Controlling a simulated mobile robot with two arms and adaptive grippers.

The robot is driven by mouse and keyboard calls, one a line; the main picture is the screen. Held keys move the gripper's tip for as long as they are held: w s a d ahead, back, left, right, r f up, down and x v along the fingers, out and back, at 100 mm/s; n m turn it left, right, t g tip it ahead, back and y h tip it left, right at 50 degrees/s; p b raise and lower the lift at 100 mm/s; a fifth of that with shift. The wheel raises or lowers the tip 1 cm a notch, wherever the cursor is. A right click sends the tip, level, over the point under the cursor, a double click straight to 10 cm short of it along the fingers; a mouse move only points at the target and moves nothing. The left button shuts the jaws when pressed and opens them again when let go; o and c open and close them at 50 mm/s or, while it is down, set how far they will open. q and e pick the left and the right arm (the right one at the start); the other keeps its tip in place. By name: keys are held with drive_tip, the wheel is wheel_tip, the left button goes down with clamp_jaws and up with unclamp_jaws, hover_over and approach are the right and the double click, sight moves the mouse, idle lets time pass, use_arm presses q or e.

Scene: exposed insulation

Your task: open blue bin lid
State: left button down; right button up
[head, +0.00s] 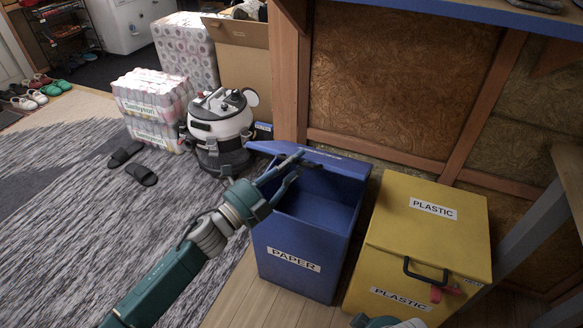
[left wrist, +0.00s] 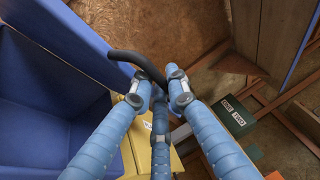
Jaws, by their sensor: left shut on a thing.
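The blue bin (head: 292,262) with PAPER labels stands upright on the wood floor. Its lid (head: 345,165) is raised at a tilt, and the blue inside of the bin (head: 318,208) shows below it. My left gripper (head: 288,168) is at the lid's left part, above the bin opening. In the left wrist view the fingertips (left wrist: 162,86) close around a black curved handle (left wrist: 126,56) on the blue lid (left wrist: 72,38). The bin's blue inside (left wrist: 45,120) shows at the left there.
A yellow PLASTIC bin (head: 425,235) with a shut lid stands close at the right. A wood-framed insulation wall (head: 400,85) is behind the bins. A white and grey vacuum (head: 218,128) and packed rolls (head: 155,105) stand behind left. The grey rug (head: 75,215) has free room, apart from slippers (head: 140,172).

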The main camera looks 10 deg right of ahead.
use_arm(q)
drive_tip(key=w+r, duration=0.1)
drive_tip(key=r, duration=0.1)
drive_tip(key=w+d+r+p, duration=0.1)
drive_tip(key=r, duration=0.1)
drive_tip(key=w+d+r, duration=0.1)
drive_tip(key=w, duration=0.1)
drive_tip(key=shift+r+p, duration=0.35)
drive_tip(key=shift+r, duration=0.05)
drive_tip(key=w+d+r+p, duration=0.1)
drive_tip(key=w+d+r, duration=0.2)
drive_tip(key=w, duration=0.3)
drive_tip(key=w+d+r+y+p, duration=0.1)
drive_tip(key=w+d+r+p, duration=0.1)
drive_tip(key=w+d+r, duration=0.2)
drive_tip(key=shift+w+d+r+n, duration=0.25)
drive_tip(key=shift+w+r, duration=0.35)
drive_tip(key=shift+w, duration=0.7)
use_arm(e)
drive_tip(key=s+d+f+g, duration=0.1)
drive_tip(key=s+f, duration=0.3)
drive_tip(key=f, duration=1.3)
drive_tip(key=shift+s+d+f, duration=0.2)
drive_tip(key=shift+f, duration=0.1)
use_arm(q)
drive_tip(key=shift+g, duration=0.3)
drive_tip(key=c, duration=2)
unclamp_jaws()
drive_tip(key=shift+s+a+f, duration=0.1)
drive_tip(key=shift+s+a, duration=0.05)
